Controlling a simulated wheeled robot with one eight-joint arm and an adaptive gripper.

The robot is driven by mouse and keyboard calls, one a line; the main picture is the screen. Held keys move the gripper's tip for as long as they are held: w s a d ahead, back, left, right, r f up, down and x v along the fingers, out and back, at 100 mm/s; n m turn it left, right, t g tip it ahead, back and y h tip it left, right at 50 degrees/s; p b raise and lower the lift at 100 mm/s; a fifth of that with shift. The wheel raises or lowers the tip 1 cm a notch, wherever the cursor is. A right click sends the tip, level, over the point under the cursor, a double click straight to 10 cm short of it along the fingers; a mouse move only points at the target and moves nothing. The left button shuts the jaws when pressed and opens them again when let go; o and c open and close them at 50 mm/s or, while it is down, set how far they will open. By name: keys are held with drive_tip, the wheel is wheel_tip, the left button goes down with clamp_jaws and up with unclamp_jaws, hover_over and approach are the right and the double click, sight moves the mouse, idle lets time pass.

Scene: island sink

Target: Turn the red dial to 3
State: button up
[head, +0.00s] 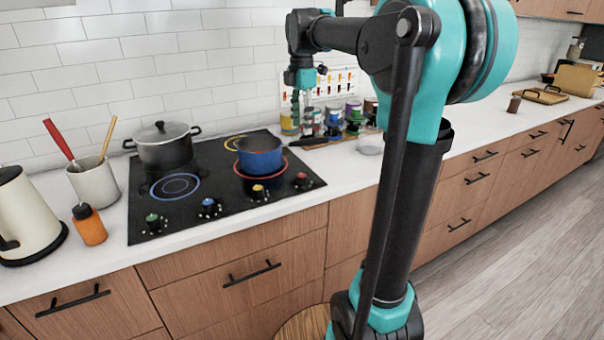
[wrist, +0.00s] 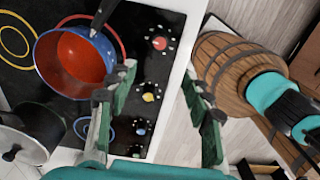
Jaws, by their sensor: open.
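The red dial (head: 301,180) is the rightmost knob at the front edge of the black cooktop (head: 212,218). In the wrist view the red dial (wrist: 159,43) has a ring of pale marks around it, too small to read. My gripper (head: 309,122) hangs above the counter behind the cooktop's right side in the head view. In the wrist view my gripper (wrist: 158,80) is open and empty. Its two green fingers lie either side of the dial column in the picture, apart from the red dial.
A blue pan (head: 260,157) with a red inside stands near the red dial. Yellow (head: 258,191), blue (head: 209,206) and green (head: 153,221) dials line the same edge. A lidded pot (head: 163,146) stands at the back left. Jars (head: 333,122) stand at the right.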

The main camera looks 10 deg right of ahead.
sight(302, 175)
wheel_tip(302, 175, down, 17)
drive_tip(key=shift+f, duration=0.15)
idle(0.4)
clamp_jaws()
idle(0.3)
